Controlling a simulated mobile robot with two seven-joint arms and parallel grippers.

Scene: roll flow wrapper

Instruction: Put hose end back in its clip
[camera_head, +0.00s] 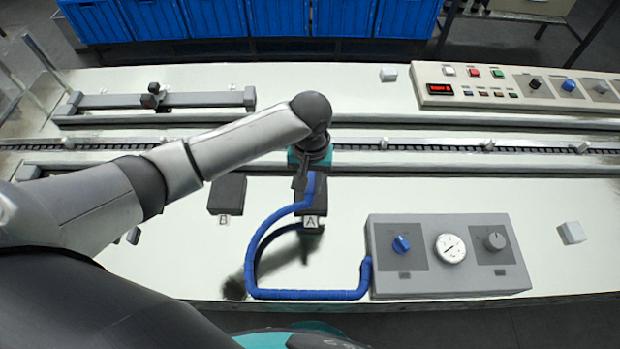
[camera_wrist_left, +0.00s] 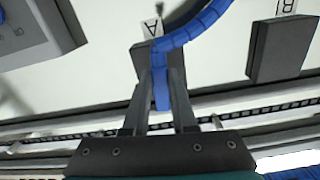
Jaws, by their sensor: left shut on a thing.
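The blue hose (camera_head: 262,240) runs from the left side of the grey gauge box up in a loop to my left gripper (camera_head: 309,184). In the left wrist view, the fingers of my left gripper (camera_wrist_left: 160,90) are shut on the hose end (camera_wrist_left: 162,98). A dark block labelled A (camera_head: 318,188) is right behind the hose end, and it also shows in the left wrist view (camera_wrist_left: 142,65). A second dark block labelled B (camera_head: 228,192) stands empty to its left. I cannot tell whether the hose end touches block A. My right gripper is not in view.
The grey gauge box (camera_head: 445,255) with knobs sits right of the hose. A chain conveyor (camera_head: 420,146) with rails runs across behind the blocks. A control panel (camera_head: 520,88) stands at the back right. Small white blocks (camera_head: 571,233) lie on the pale table.

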